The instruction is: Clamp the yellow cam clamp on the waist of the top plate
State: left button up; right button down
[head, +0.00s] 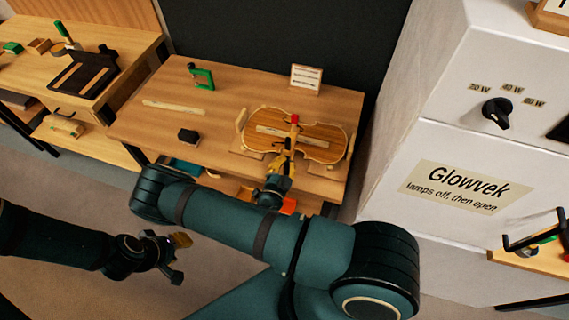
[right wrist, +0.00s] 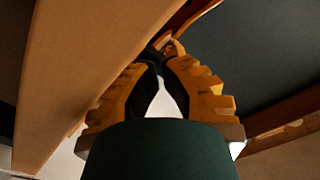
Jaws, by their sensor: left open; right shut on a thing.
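The top plate (head: 322,137), a violin-shaped wooden plate, lies on the bench at the right. My right gripper (head: 281,172) is at the plate's near side, at the waist. It is shut on a slim clamp with a red end (head: 295,119), which reaches up over the plate at the waist; its yellow parts are hard to separate from my yellow finger pads. In the right wrist view my fingers (right wrist: 161,62) meet on a small, dark, partly hidden piece. I cannot tell whether the clamp grips the plate. My left gripper (head: 175,258) is open and empty, away from the bench.
Wooden supports (head: 241,119) stand beside the plate. On the bench (head: 240,90) are a green clamp (head: 202,77), a dark block (head: 188,136), a pale strip (head: 174,108) and a small sign (head: 306,78). A white cabinet (head: 440,150) stands close to the right.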

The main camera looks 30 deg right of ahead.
jog(key=shift+w+d, duration=0.25)
jog(key=shift+d, duration=0.05)
dwell(0.4)
jog(key=shift+v, duration=1.5)
jog(key=v, duration=1.2)
jog(key=shift+w, duration=0.1)
